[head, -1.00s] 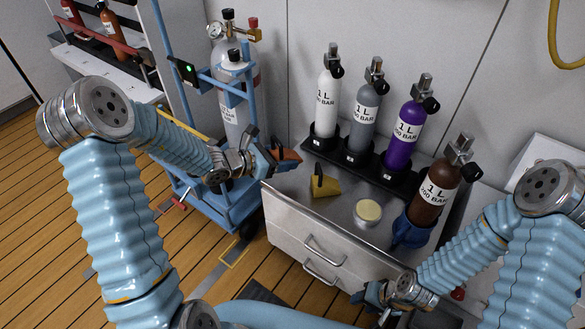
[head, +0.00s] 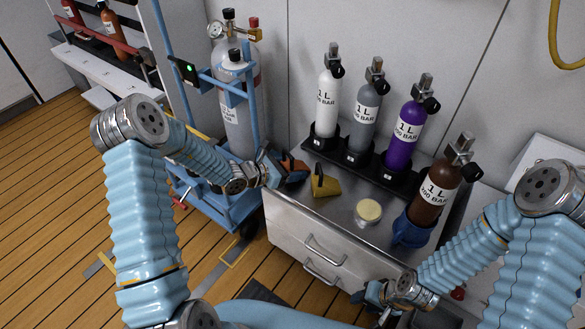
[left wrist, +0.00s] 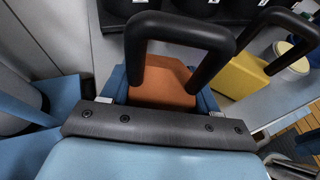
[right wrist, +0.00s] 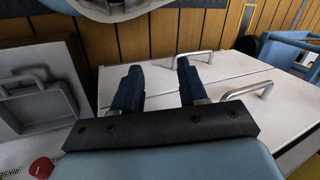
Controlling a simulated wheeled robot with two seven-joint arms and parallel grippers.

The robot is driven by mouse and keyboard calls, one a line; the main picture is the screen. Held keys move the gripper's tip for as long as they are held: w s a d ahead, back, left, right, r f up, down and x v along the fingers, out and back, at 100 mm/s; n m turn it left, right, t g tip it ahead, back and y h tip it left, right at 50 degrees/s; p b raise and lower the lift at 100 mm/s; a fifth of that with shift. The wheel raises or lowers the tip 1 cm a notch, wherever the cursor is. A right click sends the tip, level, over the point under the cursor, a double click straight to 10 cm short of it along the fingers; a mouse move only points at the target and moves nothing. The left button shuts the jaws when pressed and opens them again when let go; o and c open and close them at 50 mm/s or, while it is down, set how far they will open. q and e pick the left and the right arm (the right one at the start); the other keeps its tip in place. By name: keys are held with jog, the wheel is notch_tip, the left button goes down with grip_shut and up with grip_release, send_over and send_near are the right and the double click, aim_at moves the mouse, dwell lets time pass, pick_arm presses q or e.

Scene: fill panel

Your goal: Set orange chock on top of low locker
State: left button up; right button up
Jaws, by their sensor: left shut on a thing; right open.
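The orange chock (head: 293,167) is in my left gripper (head: 283,169), which is shut on it. In the left wrist view the chock (left wrist: 165,88) lies between the fingers, with a black loop handle standing over it. In the head view it is over the left back part of the low locker's grey top (head: 335,207); whether it touches the top I cannot tell. My right gripper (right wrist: 160,85) is open and empty in front of the locker's drawer fronts, as the right wrist view shows. In the head view its fingers (head: 368,296) are low beside the locker.
A yellow chock (head: 326,186) stands just right of the orange one. A round tin with a cream lid (head: 368,212) and a brown bottle in a blue holder (head: 410,232) are further right. Several bottles stand in a black rack (head: 345,157) behind. A blue cylinder trolley (head: 225,205) stands left.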

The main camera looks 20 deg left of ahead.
pick_arm(q)
jog(key=o, duration=1.3)
jog(key=shift+f, duration=0.1)
jog(key=shift+r+p, duration=0.25)
jog(key=shift+p, duration=0.05)
jog(key=v, duration=1.2)
jog(key=s+d+f+m+g+y, duration=0.2)
jog(key=s+d+f+m+g, duration=0.2)
jog(key=m, duration=0.9)
jog(key=s+d+f+m+g+y, duration=0.2)
jog(key=s+d+f+m+g, duration=0.3)
jog(key=s+d+f+m, duration=0.5)
jog(key=shift+s+f+m+y, duration=0.4)
jog(key=shift+s+f+m, duration=1.1)
jog(key=shift+s+f, duration=1.35)
